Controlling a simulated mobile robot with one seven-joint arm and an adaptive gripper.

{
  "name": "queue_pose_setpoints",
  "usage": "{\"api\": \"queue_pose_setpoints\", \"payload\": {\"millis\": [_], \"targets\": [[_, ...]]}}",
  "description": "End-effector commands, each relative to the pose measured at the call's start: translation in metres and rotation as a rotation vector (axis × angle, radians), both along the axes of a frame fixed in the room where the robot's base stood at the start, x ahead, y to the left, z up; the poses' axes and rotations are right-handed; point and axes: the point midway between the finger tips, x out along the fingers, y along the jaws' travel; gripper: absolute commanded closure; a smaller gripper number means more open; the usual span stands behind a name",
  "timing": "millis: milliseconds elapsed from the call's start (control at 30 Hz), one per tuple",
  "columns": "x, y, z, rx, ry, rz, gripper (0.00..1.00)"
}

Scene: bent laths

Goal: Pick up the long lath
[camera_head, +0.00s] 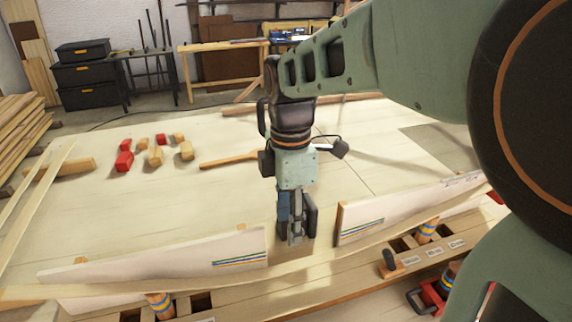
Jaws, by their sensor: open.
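A long pale lath (110,291) runs in a shallow bend across the front of the worktable, from the left edge toward the right. It passes along the near side of two upright white boards, the left board (170,258) and the right board (400,214). My gripper (297,238) points down in the gap between these boards. It is open, and I see nothing held in it. Its fingertips are close to the middle of the lath; I cannot tell whether they touch it.
The worktable (240,135) has free room behind the boards. Red and wooden blocks (155,155) and a wooden-handled tool (230,160) lie there. Other thin laths (38,205) lie at the left. Blue-banded wooden pegs (427,231) and a red clamp (432,296) are at the front.

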Motion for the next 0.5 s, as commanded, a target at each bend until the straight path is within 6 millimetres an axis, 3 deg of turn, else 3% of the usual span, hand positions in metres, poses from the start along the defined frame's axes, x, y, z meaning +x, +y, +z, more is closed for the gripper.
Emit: {"api": "queue_pose_setpoints", "payload": {"millis": [300,500], "targets": [[-0.005,-0.005,-0.047,-0.019,0.011,0.0,0.59],[-0.005,-0.005,-0.061,-0.017,0.01,-0.001,0.59]]}}
